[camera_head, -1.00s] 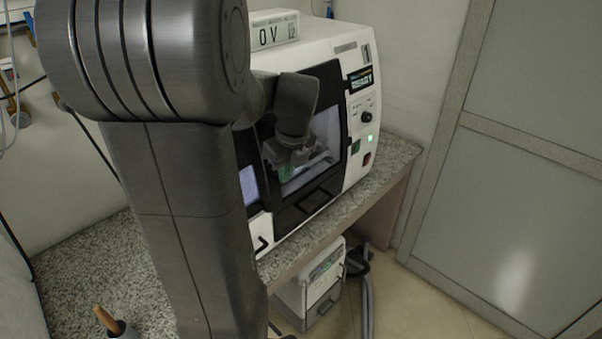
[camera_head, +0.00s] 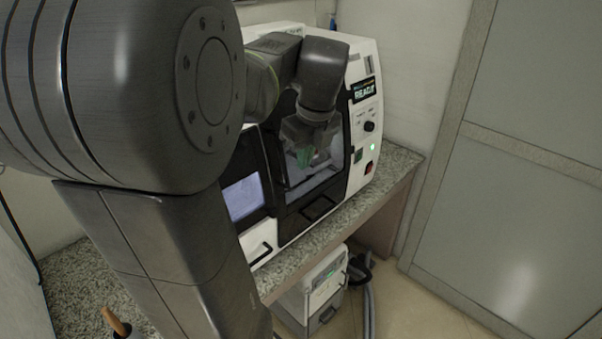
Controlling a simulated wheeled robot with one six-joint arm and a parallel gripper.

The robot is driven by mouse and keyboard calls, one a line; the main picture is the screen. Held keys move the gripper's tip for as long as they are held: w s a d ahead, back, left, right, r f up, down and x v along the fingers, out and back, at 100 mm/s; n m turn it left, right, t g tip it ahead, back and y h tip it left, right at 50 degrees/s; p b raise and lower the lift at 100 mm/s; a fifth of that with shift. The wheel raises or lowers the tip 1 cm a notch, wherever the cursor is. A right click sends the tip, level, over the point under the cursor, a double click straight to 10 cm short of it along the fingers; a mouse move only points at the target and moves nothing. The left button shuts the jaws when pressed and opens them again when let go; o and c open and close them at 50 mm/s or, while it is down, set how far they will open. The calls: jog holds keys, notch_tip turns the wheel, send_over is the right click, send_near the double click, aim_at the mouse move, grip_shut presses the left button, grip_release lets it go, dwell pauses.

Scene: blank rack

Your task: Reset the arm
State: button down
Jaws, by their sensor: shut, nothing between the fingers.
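My gripper (camera_head: 304,158) is at the front of a white and black machine (camera_head: 362,100), before its window opening. My arm comes in from the left and its wrist points down over the machine's front. The fingers are small and dark here; I see nothing held between them. A green spot shows behind the fingertips, and I cannot tell what it is. Part of the machine's top and left side is hidden behind my arm.
The machine stands on a speckled counter (camera_head: 398,165). A smaller white unit (camera_head: 325,285) with a hose (camera_head: 367,300) is on the floor below. A wooden-handled tool (camera_head: 116,322) stands at the lower left. A grey panelled door (camera_head: 530,180) is at the right.

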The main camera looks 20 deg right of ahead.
jog(key=shift+s+r, duration=0.1)
jog(key=shift+r, duration=0.45)
jog(key=w+a+f, duration=0.1)
jog(key=w+f, duration=0.4)
jog(key=f, duration=0.5)
jog(key=shift+w+f, duration=0.2)
